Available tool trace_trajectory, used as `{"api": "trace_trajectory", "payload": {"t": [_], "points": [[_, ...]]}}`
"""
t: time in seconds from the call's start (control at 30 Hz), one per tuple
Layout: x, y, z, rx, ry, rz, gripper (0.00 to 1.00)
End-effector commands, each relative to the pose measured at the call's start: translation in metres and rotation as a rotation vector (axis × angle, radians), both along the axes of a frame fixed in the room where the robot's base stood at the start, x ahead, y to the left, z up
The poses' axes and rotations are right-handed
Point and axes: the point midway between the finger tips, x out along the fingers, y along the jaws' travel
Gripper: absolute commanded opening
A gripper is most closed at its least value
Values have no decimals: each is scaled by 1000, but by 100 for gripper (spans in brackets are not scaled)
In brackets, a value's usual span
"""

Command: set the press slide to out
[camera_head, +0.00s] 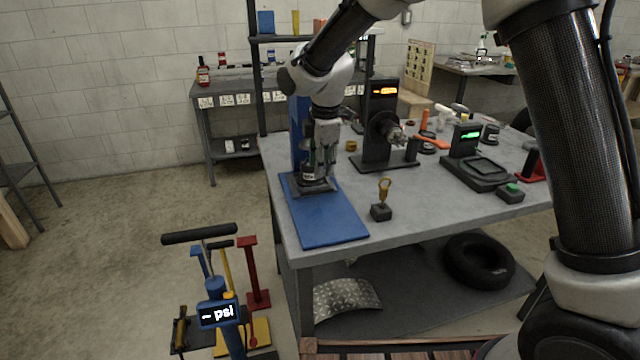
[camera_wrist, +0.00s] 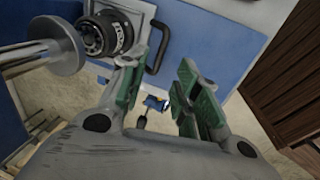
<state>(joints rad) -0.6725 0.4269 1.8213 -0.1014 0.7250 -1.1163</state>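The press has a blue column (camera_head: 298,135) and a long blue base plate (camera_head: 335,222) on the grey table. Its grey slide (camera_head: 317,188) sits at the column end of the plate, and the front stretch is bare. In the wrist view the slide (camera_wrist: 140,12) has a black bar handle (camera_wrist: 160,50) and carries a black round part (camera_wrist: 106,33). A grey ram with a disc foot (camera_wrist: 58,55) shows beside that part. My gripper (camera_head: 320,168) hangs over the slide. In the wrist view its green-padded fingers (camera_wrist: 163,88) are apart and empty, just short of the handle.
A small block with a yellow ring-topped piece (camera_head: 382,200) stands right of the plate. A black stand with an orange display (camera_head: 385,125) is behind it. A device with a green display (camera_head: 475,160) is farther right. A floor pump (camera_head: 218,312) stands by the table.

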Motion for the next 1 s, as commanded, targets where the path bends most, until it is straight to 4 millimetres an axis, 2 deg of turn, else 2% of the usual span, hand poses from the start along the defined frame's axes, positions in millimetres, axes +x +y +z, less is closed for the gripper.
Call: {"api": "trace_trajectory", "payload": {"t": [0.43,0.6,0.83,0.87,1.0], "points": [[10,2,-65,-4,3,6,32],[13,3,-75,-2,1,5,32],[13,3,-75,-2,1,5,32],[13,3,-75,-2,1,5,28],[13,3,-75,-2,1,4,3]]}}
